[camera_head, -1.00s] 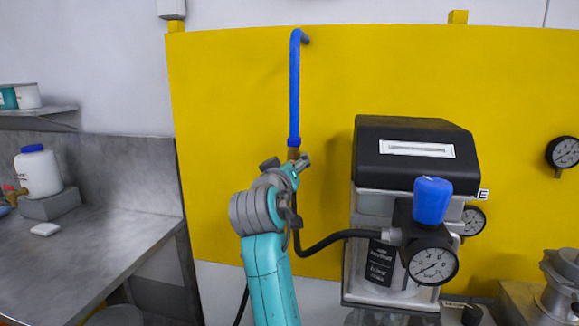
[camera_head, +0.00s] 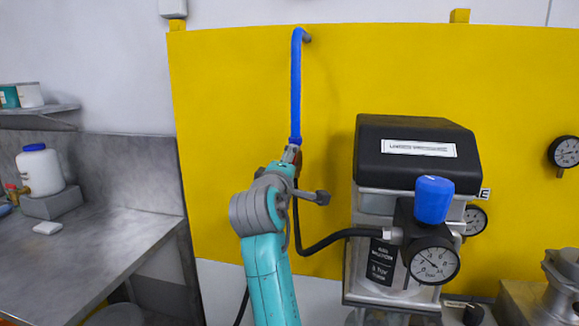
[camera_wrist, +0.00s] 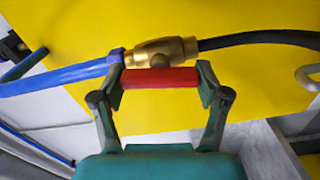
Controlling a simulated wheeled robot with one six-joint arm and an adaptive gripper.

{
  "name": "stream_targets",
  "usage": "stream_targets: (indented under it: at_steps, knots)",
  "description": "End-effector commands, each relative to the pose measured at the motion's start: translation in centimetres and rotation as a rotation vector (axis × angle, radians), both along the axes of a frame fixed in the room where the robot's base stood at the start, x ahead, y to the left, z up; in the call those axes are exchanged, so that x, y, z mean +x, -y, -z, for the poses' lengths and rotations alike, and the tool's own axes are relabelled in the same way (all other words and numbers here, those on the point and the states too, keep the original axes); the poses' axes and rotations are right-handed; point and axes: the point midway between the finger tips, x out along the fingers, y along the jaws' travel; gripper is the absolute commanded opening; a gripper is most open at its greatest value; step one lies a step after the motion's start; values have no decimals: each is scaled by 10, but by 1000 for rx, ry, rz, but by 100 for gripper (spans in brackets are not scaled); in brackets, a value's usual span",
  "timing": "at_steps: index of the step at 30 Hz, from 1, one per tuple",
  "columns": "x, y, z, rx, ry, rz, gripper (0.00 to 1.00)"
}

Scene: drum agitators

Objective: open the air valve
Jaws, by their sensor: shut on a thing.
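The air valve is a small brass body (camera_wrist: 165,50) between a blue hose (camera_wrist: 65,75) and a black hose (camera_wrist: 260,38) in the wrist view. Its red handle (camera_wrist: 160,78) lies roughly in line with the hoses. My gripper (camera_wrist: 159,84) is shut on the handle, one finger at each end. In the head view my gripper (camera_head: 291,153) is at the lower end of the vertical blue pipe (camera_head: 295,90), and my arm mostly hides the valve there.
Right of my arm stands a unit with a black cover (camera_head: 415,150), a blue regulator knob (camera_head: 433,200) and a pressure gauge (camera_head: 434,264). The black hose (camera_head: 318,243) runs to it. A grey counter (camera_head: 95,255) is at left. A yellow panel (camera_head: 230,120) is behind.

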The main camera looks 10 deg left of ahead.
Motion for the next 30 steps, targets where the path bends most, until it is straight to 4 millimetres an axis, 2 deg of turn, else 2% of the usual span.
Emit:
stream_targets:
  at_steps: [12,28,29,30]
  knots:
    - [0,0,1,-181,-6,-1,40]
    - [0,0,1,-205,-7,-1,40]
    - [0,0,1,-205,-7,0,77]
    - [0,0,1,-205,-7,0,87]
